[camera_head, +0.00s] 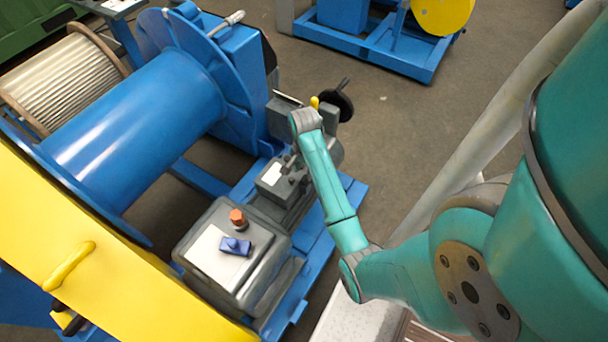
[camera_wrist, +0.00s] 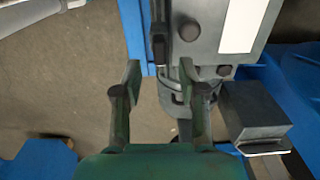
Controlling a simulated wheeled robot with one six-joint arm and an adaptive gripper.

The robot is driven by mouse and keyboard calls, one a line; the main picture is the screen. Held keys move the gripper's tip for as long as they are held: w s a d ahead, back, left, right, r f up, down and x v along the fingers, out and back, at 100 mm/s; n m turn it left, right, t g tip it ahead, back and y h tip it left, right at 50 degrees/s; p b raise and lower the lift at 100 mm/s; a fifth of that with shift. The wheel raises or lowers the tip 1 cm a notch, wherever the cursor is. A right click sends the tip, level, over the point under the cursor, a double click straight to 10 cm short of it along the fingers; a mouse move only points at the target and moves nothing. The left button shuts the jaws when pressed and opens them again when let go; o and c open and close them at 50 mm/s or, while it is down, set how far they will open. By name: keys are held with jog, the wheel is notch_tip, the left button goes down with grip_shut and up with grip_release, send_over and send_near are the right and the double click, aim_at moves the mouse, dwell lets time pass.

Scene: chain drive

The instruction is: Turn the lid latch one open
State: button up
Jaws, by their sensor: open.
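My gripper (camera_wrist: 158,85) is open in the wrist view, its two green fingers apart with nothing held between them. Beyond the fingertips is a grey housing (camera_wrist: 207,50) with a white label. A dark upright bar (camera_wrist: 158,38) stands at its left edge, and dark round knobs show on its face, one upper (camera_wrist: 188,31) and one lower (camera_wrist: 223,70). I cannot tell which of these is lid latch one. The right finger overlaps the housing's near edge in the picture; contact cannot be told. In the head view my wrist hides the fingers, above the labelled grey box (camera_head: 272,175).
A larger grey gearbox (camera_head: 205,285) with an orange cap (camera_head: 237,217) and a blue block (camera_head: 236,246) stands in front. The blue drum (camera_head: 140,115) is at left. A dark handwheel (camera_head: 337,105) is beside my wrist. Open floor (camera_head: 400,130) lies to the right.

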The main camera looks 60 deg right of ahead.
jog(key=shift+r, duration=1.35)
jog(key=s+a+f+n+t+h, duration=0.2)
jog(key=a+f+n+t, duration=0.15)
jog(key=a+f, duration=0.55)
jog(key=s+a+r+n+t, duration=0.35)
jog(key=s+a+n, duration=0.35)
jog(key=a, duration=0.6)
jog(key=s+a+r+n+t+y, duration=0.1)
jog(key=s+a+r+n+t, duration=0.3)
jog(key=s+r, duration=0.3)
jog(key=s+a+r+n+t+y, duration=0.1)
jog(key=s+a+r+n+t, duration=0.2)
jog(key=s+r, duration=0.5)
notch_tip(320, 180, up, 8)
jog(key=shift+a+r+n+t, duration=0.1)
jog(key=shift+a+n+t, duration=0.3)
jog(key=shift+a+n, duration=0.45)
jog(key=shift+a, duration=0.2)
